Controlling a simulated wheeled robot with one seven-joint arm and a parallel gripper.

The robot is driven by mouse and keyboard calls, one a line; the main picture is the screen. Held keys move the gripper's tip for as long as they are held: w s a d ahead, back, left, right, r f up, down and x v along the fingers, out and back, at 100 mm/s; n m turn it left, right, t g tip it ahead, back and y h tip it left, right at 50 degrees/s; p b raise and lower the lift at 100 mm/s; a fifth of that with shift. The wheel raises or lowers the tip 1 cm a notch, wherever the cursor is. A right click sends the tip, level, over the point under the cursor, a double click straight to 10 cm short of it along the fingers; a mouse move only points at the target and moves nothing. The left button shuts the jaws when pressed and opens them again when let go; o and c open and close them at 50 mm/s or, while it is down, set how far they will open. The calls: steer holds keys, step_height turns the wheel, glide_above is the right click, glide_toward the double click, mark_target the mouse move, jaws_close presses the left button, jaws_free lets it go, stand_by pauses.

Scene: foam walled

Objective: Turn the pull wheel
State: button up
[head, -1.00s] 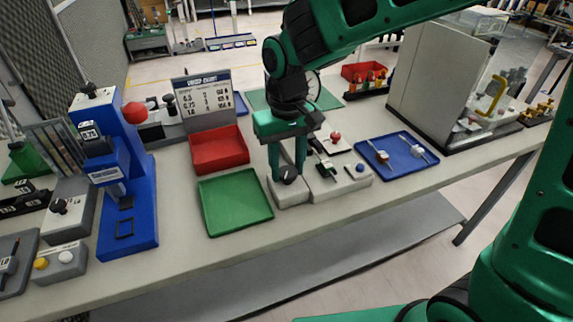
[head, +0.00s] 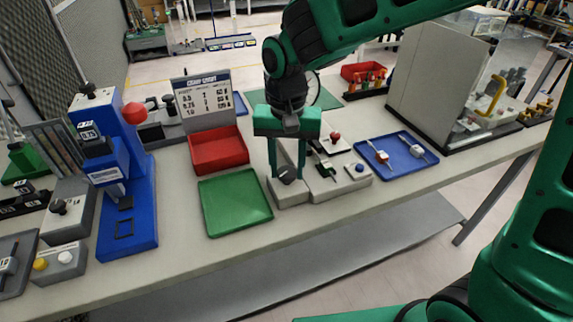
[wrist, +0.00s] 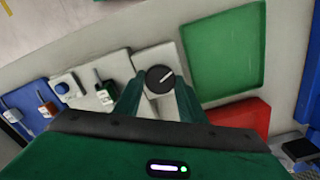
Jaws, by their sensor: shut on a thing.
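The pull wheel looks to be the dark round knob (head: 287,175) on a light grey block on the bench. In the wrist view the knob (wrist: 160,79) shows a pale line across its face, tilted up to the right. My gripper (head: 287,176) points down over it, with one green finger on each side. In the wrist view my gripper (wrist: 160,85) is shut on the knob's sides. The fingers hide part of the block behind the knob.
A green tray (head: 236,203) lies just left of the knob, with a red bin (head: 218,150) behind it. A grey block with a blue button (head: 360,168) adjoins on the right. A blue tray (head: 397,153) lies further right. A blue press (head: 125,180) stands at the left.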

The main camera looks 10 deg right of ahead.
mark_target(287, 170)
steer(key=shift+w+r, duration=0.1)
steer(key=shift+w, duration=0.1)
steer(key=o, duration=0.8)
steer(key=shift+o, duration=1.2)
steer(key=shift+s, duration=0.1)
step_height(287, 170, up, 11)
steer(key=shift+f, duration=0.2)
